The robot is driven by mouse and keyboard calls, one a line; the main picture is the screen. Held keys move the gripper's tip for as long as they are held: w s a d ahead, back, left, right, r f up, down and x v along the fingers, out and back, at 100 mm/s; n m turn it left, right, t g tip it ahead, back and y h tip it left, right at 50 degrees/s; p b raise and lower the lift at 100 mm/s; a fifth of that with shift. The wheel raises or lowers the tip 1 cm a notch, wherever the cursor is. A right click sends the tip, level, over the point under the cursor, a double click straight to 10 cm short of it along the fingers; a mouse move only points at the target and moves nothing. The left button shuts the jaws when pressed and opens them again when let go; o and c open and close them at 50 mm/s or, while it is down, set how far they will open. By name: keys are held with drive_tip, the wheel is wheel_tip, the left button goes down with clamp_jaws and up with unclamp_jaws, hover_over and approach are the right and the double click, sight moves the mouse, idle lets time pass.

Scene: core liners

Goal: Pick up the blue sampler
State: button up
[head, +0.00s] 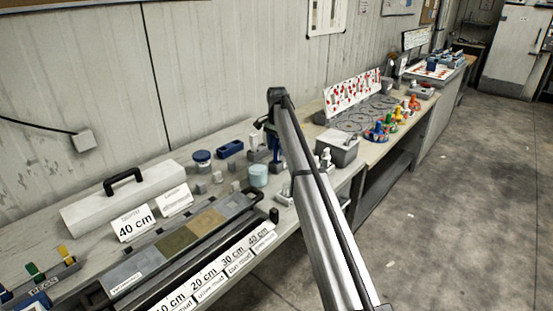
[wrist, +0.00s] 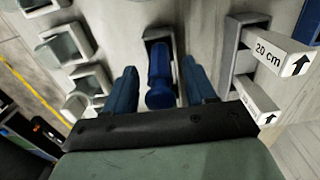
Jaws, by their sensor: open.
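The blue sampler (wrist: 160,72) shows in the wrist view as a blue rounded handle, its far end at a grey holder (wrist: 149,33). My gripper (wrist: 159,66) has two blue fingers, one on each side of the sampler. The fingers are open, with a visible gap on both sides of the handle, and I see no contact. In the head view my gripper (head: 272,143) is over the bench between the small grey blocks and the grey box. My arm and gripper hide much of the sampler there, and I cannot separate it from the blue fingers.
Grey holders labelled 20 cm (wrist: 268,57) stand close on the right in the wrist view; small grey holders (wrist: 65,45) stand left.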

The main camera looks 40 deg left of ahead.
drive_tip(key=shift+f, duration=0.95)
drive_tip(key=shift+c, duration=0.3)
clamp_jaws()
